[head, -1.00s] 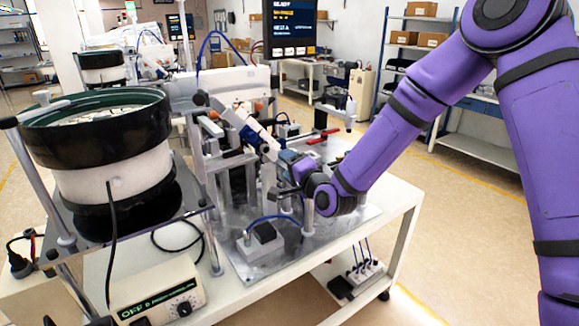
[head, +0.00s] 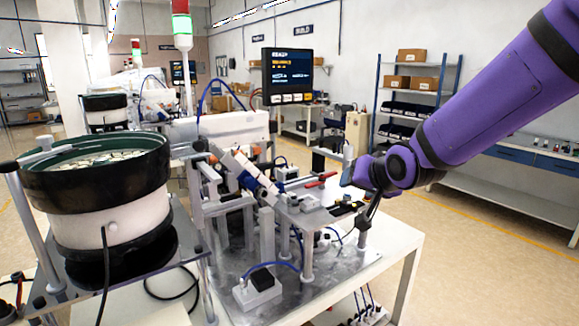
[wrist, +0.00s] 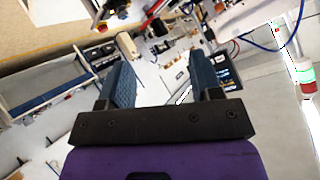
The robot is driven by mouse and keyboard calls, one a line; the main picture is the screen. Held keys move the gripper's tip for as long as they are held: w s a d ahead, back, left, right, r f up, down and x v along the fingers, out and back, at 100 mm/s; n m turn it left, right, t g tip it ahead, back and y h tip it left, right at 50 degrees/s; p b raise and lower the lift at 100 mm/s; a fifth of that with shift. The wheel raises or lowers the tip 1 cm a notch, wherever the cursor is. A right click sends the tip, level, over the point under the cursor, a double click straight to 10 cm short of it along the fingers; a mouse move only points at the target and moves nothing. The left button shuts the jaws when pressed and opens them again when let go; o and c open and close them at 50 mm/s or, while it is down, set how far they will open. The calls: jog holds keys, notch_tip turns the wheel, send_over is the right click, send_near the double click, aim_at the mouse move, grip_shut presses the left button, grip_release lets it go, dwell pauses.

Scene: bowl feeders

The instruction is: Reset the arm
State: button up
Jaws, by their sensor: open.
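My purple arm reaches in from the upper right in the head view. Its wrist is over the right part of the metal machine plate (head: 225,262), and the fingers are mostly hidden there. In the wrist view my gripper (wrist: 165,80) shows two blue padded fingers, set apart with nothing between them. Beyond the fingers lie blurred machine parts, the monitor and the floor.
A bowl feeder (head: 95,190) with a dark rim stands at the left. A monitor (head: 288,76) rises behind the machine, beside a red and green signal light (head: 182,25). Blue shelves (head: 415,95) and a workbench (head: 535,165) stand behind, with open floor between.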

jog(key=s+d+r+g+h, duration=0.1)
jog(key=s+d+r, duration=0.1)
jog(key=s+d, duration=0.3)
jog(key=s+d+r+n+g+h, duration=0.1)
jog(key=s+d, duration=0.4)
jog(key=s, duration=0.9)
jog(key=s+d+r+n+g+h, duration=0.1)
jog(key=s+d+r+g, duration=0.2)
jog(key=s, duration=0.6)
jog(key=shift+s+d+r, duration=0.15)
jog(key=shift+s+d, duration=0.25)
jog(key=shift+d, duration=0.65)
jog(key=shift+a, duration=0.1)
